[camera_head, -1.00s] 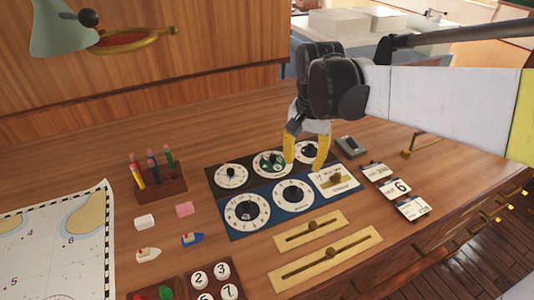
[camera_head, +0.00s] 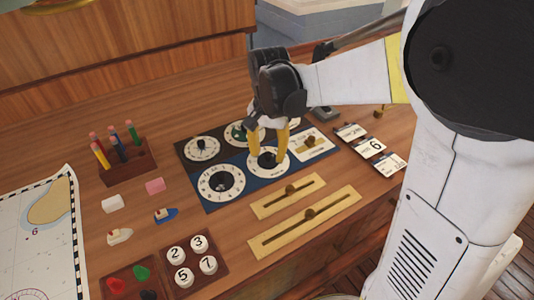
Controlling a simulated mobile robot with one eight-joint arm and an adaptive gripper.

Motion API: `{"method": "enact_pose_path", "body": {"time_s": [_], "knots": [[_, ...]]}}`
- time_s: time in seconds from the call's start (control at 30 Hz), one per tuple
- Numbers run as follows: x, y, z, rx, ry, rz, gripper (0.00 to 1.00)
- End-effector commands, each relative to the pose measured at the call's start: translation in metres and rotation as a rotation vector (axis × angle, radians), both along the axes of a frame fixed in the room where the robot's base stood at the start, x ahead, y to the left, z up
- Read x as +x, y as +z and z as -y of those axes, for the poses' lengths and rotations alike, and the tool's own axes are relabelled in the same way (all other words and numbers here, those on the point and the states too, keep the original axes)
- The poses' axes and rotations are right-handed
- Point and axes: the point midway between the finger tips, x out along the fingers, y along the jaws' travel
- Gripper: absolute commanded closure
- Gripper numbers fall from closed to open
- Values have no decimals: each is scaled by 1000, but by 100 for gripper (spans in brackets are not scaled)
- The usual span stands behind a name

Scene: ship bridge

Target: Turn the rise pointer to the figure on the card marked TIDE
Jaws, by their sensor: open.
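My gripper (camera_head: 268,157) points down with its yellow fingers apart, one on each side of the knob of the right-hand dial (camera_head: 268,167) in the panel's blue front row. I cannot tell whether the fingers touch the knob. Another dial (camera_head: 221,182) with a dark pointer is to its left. The black back row shows a dial (camera_head: 202,148) and a green-centred dial (camera_head: 237,132); my gripper hides the area to their right. The dial names are too small to read, so I cannot tell which is the rise pointer. Beside the panel are three cards; the middle card (camera_head: 371,147) reads 6. I cannot read TIDE.
A white plate with a brass lever (camera_head: 311,143) is right of the gripped dial. Two brass slider plates (camera_head: 289,194) (camera_head: 305,218) lie in front. A pencil rack (camera_head: 128,168), small blocks, model boats and a chart (camera_head: 62,240) are at left. My arm covers the right side.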

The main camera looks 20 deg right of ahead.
Motion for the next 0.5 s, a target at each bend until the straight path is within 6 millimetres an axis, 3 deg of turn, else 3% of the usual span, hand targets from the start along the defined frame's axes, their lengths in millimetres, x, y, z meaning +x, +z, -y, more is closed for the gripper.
{"method": "enact_pose_path", "body": {"time_s": [0.23, 0.37, 0.4, 0.5], "knots": [[0, 0, 0, 0, 0, 0, 57], [0, 0, 0, 0, 0, 0, 95], [0, 0, 0, 0, 0, 0, 100], [0, 0, 0, 0, 0, 0, 100]]}}
